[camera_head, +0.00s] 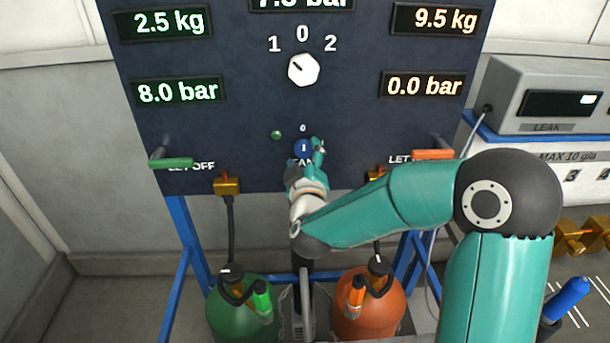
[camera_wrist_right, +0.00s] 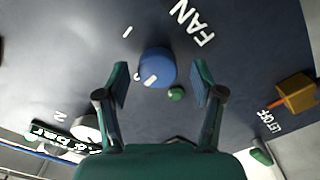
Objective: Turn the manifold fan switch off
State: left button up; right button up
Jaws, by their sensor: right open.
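The fan switch is a round blue knob (camera_head: 302,147) on the dark panel, above the partly covered FAN label. In the right wrist view the knob (camera_wrist_right: 158,64) sits between my fingers in the picture, and its white mark is at its lower-left edge, towards the small 0 label (camera_wrist_right: 137,75). The I label (camera_wrist_right: 127,31) lies off to the upper left. My right gripper (camera_head: 317,152) is at the knob, and its fingers (camera_wrist_right: 161,68) are apart with a gap on each side. I cannot tell whether it touches the knob. My left gripper is out of view.
A small green lamp (camera_head: 276,135) is beside the knob. A white selector dial (camera_head: 303,70) is above, with a green handle (camera_head: 172,163) at left and an orange one (camera_head: 433,154) at right. Green (camera_head: 240,312) and orange (camera_head: 368,310) cylinders stand below.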

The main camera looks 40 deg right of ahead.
jog(key=v, duration=1)
jog(key=shift+w, duration=0.1)
